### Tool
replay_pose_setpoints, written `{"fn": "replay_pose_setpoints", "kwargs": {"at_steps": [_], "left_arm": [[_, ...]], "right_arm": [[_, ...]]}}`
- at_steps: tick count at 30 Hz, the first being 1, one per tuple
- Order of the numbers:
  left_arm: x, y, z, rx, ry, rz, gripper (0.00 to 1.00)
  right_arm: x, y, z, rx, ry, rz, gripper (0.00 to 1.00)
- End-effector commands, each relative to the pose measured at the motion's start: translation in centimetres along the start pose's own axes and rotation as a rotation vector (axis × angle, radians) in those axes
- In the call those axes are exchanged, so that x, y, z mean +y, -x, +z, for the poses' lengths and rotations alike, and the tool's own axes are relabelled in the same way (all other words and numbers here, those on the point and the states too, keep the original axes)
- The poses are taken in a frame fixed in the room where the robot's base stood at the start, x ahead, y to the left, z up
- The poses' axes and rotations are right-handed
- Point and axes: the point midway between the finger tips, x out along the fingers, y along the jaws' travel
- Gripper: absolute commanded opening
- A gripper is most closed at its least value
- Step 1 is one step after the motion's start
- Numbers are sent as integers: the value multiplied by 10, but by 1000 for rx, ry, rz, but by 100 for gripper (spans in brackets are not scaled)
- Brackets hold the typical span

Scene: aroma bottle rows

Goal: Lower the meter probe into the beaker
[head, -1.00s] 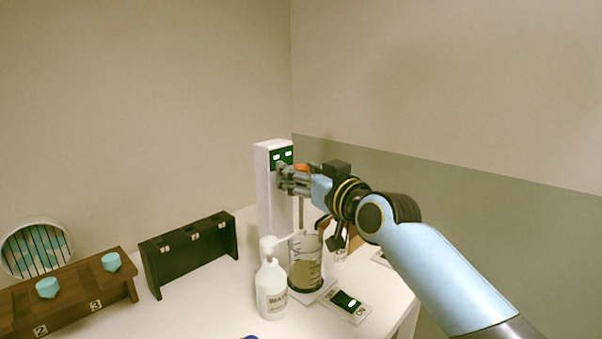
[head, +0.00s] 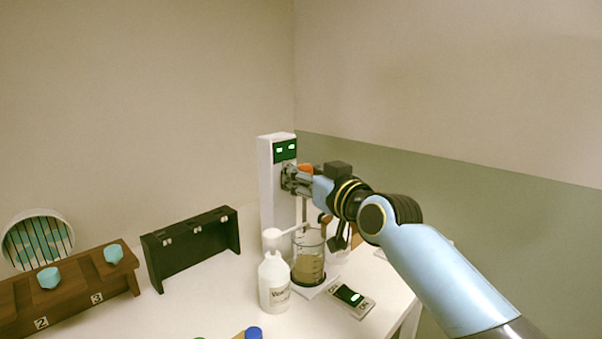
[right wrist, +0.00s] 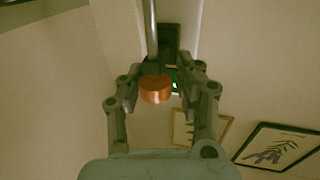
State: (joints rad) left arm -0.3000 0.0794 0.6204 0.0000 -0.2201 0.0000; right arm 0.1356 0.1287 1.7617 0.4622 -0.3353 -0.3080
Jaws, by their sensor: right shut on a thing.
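The white meter tower (head: 277,185) with a green display stands at the back of the table. My right gripper (head: 290,179) is shut at the tower's front, just below the display. It is shut on the meter probe, whose orange part (head: 306,168) shows at the fingers. In the right wrist view the orange part (right wrist: 156,90) and the grey rod (right wrist: 151,30) show between the fingers. The rod (head: 304,208) hangs above the glass beaker (head: 309,262), which holds a brownish content. I cannot tell whether its tip is inside the rim. My left gripper is out of view.
A white labelled bottle (head: 273,284) stands close in front of the beaker. A small device with a lit display (head: 350,297) lies to the right. A black rack (head: 190,250) and a brown rack (head: 75,290) with teal caps are at left. A blue cap (head: 253,333) is at the bottom edge.

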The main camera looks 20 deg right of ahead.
Motion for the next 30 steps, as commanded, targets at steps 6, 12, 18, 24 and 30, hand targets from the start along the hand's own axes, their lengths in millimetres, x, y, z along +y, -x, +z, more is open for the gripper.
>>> {"fn": "replay_pose_setpoints", "kwargs": {"at_steps": [6, 12, 18, 24, 30], "left_arm": [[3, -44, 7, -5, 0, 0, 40], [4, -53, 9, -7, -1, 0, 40], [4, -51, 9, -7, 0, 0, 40], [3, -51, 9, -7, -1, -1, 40], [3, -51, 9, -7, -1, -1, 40]], "right_arm": [[2, 0, 49, -1, 12, 4, 0], [2, 0, 59, -1, 13, 3, 0], [3, 0, 56, -1, 15, 4, 0], [2, 0, 56, -1, 11, 3, 53], [1, 0, 56, -1, 6, 2, 53]]}}
